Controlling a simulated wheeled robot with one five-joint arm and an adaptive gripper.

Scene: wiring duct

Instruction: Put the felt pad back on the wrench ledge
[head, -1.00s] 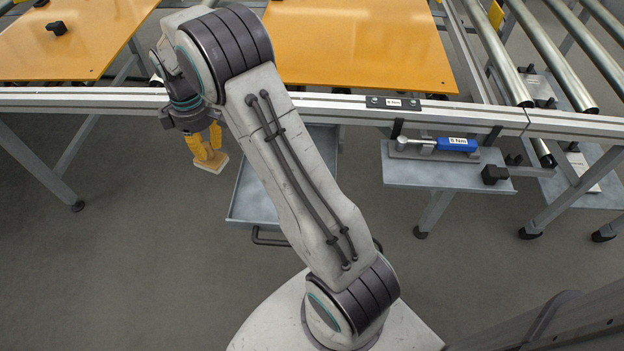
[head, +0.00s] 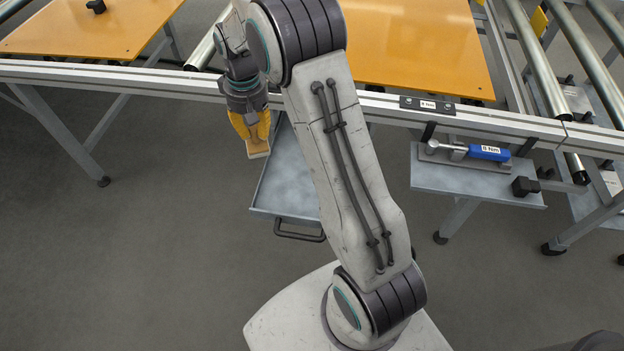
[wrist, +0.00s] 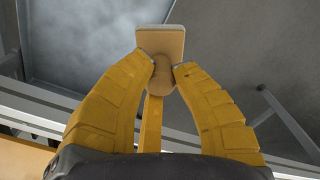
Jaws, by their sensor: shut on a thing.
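My gripper (head: 251,133) has yellow fingers and points down, shut on the felt pad (head: 258,150). In the wrist view, my gripper (wrist: 162,66) closes on the rounded tan grip of the felt pad (wrist: 162,42), whose flat rectangular plate lies beyond the fingertips. The pad hangs in the air by the left edge of an open grey drawer. The wrench ledge (head: 440,180) is a grey shelf at the right, below the table rail. A torque wrench (head: 480,152) with a blue handle labelled 8 Nm lies on it. A black block (head: 525,186) sits at its right end.
The open grey drawer (head: 285,190) lies between my gripper and the ledge. A metal rail (head: 390,108) runs along the front of the orange-topped tables (head: 410,45). Rollers (head: 535,60) stand at the right. The ledge's front left part looks bare.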

